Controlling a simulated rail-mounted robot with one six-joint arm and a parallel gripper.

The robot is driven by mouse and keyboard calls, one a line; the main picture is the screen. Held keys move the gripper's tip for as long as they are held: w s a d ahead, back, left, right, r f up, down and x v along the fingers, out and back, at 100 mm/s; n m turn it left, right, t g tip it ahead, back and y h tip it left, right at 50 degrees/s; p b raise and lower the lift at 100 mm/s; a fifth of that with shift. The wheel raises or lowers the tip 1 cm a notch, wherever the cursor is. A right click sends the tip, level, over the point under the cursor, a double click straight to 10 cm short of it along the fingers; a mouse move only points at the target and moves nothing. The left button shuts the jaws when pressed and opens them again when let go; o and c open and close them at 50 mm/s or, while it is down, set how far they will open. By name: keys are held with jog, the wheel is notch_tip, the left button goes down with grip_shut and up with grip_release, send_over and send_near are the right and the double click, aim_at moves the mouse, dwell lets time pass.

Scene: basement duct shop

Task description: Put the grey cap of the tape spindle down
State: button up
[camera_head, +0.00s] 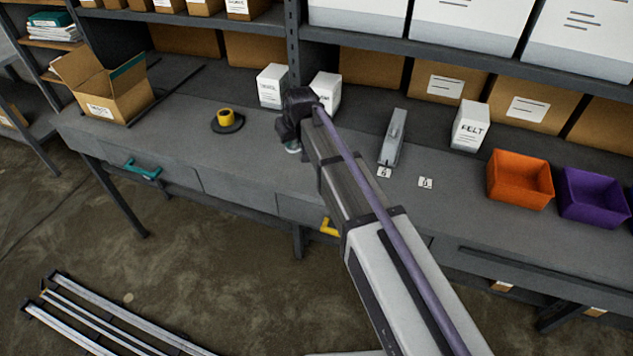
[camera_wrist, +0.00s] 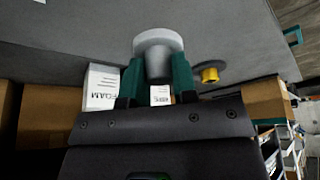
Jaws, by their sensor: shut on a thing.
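The grey cap (camera_wrist: 158,44), a pale disc with a thick stem, is held by its stem between the teal fingers of my gripper (camera_wrist: 157,76) in the wrist view. In the head view my gripper (camera_head: 293,146) is over the grey bench (camera_head: 245,165), and its dark wrist hides most of the cap. I cannot tell whether the cap touches the bench. The tape spindle (camera_head: 227,120), a yellow roll on a dark round base, stands on the bench to the left of my gripper. It also shows in the wrist view (camera_wrist: 209,74).
White boxes (camera_head: 271,86) stand close behind my gripper. An open cardboard box (camera_head: 110,95) is at the left. A grey tool (camera_head: 393,138), small labels, an orange bin (camera_head: 520,180) and a purple bin (camera_head: 594,196) are to the right. The bench between spindle and gripper is clear.

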jog(key=b, duration=0.7)
send_over(292, 169)
jog(key=s, duration=0.1)
jog(key=f, duration=0.7)
jog(key=shift+s+d, duration=0.1)
jog(key=shift+d, duration=0.1)
notch_tip(292, 169, down, 4)
jog(key=b, duration=0.3)
jog(key=shift+r+b, duration=0.1)
jog(key=shift+b, duration=0.2)
jog(key=shift+s+r, duration=0.1)
jog(key=shift+r, duration=0.2)
jog(key=shift+f, duration=0.3)
jog(key=o, duration=0.9)
jog(key=shift+r, duration=0.1)
